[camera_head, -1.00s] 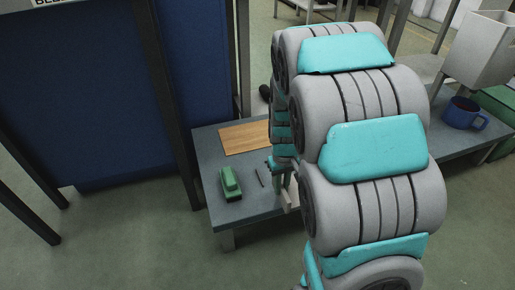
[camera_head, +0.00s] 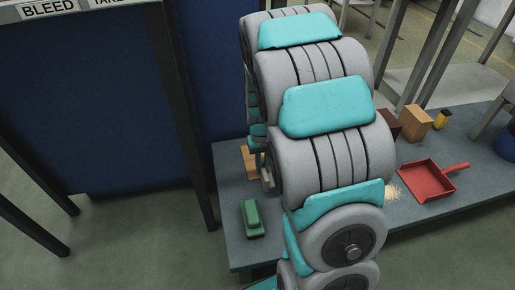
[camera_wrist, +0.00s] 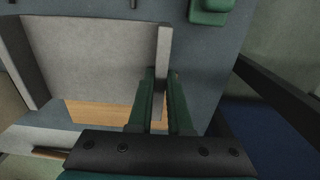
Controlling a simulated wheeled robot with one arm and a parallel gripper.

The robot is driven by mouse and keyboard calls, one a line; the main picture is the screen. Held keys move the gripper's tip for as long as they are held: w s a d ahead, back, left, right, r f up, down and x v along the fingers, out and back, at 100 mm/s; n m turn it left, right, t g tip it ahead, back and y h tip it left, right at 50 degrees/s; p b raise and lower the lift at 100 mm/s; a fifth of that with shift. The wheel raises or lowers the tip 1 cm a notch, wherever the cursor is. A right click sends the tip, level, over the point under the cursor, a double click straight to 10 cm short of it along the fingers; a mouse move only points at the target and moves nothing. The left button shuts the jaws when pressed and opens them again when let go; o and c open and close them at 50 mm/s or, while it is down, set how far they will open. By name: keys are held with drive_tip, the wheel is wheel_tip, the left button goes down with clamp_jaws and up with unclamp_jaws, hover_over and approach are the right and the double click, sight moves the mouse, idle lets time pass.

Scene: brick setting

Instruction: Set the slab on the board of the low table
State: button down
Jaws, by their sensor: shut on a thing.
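The slab (camera_wrist: 95,55) is a pale grey flat piece with a raised edge, seen large in the wrist view. My gripper (camera_wrist: 161,74) is shut on that raised edge, with one green finger on each side. The wooden board (camera_wrist: 105,114) shows partly below the slab in the wrist view; the slab hides the rest. In the head view, my arm hides most of the gripper and slab, and only a sliver of the board (camera_head: 248,163) shows on the low table (camera_head: 232,186). I cannot tell whether slab and board touch.
A green block-like object (camera_head: 252,218) sits near the table's front left. A red dustpan (camera_head: 428,181), a tan block (camera_head: 415,123) and a yellow item (camera_head: 441,119) stand to the right. Dark posts (camera_head: 188,120) and a blue panel (camera_head: 95,110) border the left.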

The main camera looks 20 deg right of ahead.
drive_tip(key=w+d, duration=0.1)
drive_tip(key=w, duration=0.7)
drive_tip(key=w+d+f, duration=0.1)
drive_tip(key=w, duration=0.2)
drive_tip(key=shift+w+d, duration=0.35)
drive_tip(key=shift+w, duration=0.05)
drive_tip(key=shift+s+f+b, duration=0.1)
drive_tip(key=shift+f+b, duration=0.25)
drive_tip(key=shift+f, duration=1.45)
drive_tip(key=shift+f, duration=0.1)
drive_tip(key=c, duration=0.8)
unclamp_jaws()
drive_tip(key=shift+c, duration=0.2)
wheel_tip(320, 180, up, 12)
drive_tip(key=s+a+r, duration=0.4)
drive_tip(key=s, duration=0.4)
drive_tip(key=s+a+r, duration=0.3)
drive_tip(key=s+r, duration=0.1)
drive_tip(key=s, duration=0.5)
drive_tip(key=s+a+n+g, duration=0.1)
drive_tip(key=s+a, duration=0.2)
drive_tip(key=s, duration=0.8)
drive_tip(key=s+a+n, duration=0.1)
drive_tip(key=s+a, duration=0.1)
drive_tip(key=s, duration=0.9)
drive_tip(key=shift+s+a+f+g+p, duration=0.15)
drive_tip(key=shift+a+f+g+p, duration=0.2)
drive_tip(key=shift+a+f+g, duration=0.1)
